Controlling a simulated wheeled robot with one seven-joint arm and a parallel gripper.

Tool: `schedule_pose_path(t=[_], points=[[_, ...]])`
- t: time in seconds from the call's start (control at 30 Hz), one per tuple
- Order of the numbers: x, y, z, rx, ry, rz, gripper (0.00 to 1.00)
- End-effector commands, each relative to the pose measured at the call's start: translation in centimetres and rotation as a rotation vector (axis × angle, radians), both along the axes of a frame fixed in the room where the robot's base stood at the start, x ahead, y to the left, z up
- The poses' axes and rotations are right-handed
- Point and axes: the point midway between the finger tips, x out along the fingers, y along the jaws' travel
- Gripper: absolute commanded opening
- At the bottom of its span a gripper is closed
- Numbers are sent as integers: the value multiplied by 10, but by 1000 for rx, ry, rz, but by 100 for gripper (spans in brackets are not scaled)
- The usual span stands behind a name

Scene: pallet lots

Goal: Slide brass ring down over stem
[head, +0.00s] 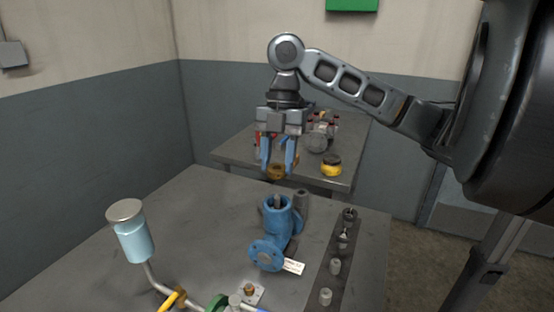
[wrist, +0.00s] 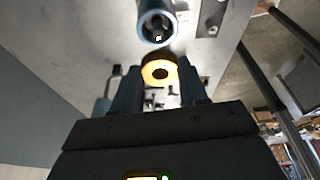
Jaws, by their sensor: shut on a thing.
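My gripper (head: 278,168) points down over the table with its blue fingers shut on the brass ring (head: 276,171). In the wrist view the ring (wrist: 159,73) sits between the fingertips with its hole showing. The blue valve body (head: 279,222) stands upright on the table, below the ring and apart from it. The grey stem (head: 277,202) shows in the valve's open top. In the wrist view the valve's round mouth (wrist: 156,24) lies just beyond the ring, with the stem tip inside it. The ring is clear of the stem.
A dark strip (head: 334,268) with several grey parts lies right of the valve. A light-blue cup on a bent pipe (head: 134,238) stands front left. A back table (head: 225,153) holds bottles and a yellow item (head: 331,167).

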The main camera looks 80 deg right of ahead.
Motion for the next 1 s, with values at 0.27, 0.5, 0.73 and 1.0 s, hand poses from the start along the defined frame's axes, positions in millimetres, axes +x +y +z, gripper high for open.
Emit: schedule_pose_path(t=[0.27, 0.5, 0.73, 1.0], points=[[0, 0, -7, 1, 0, 0, 11], [0, 0, -26, 1, -1, -1, 11], [0, 0, -43, 1, 0, 0, 11], [0, 0, -47, 0, 0, -1, 11]])
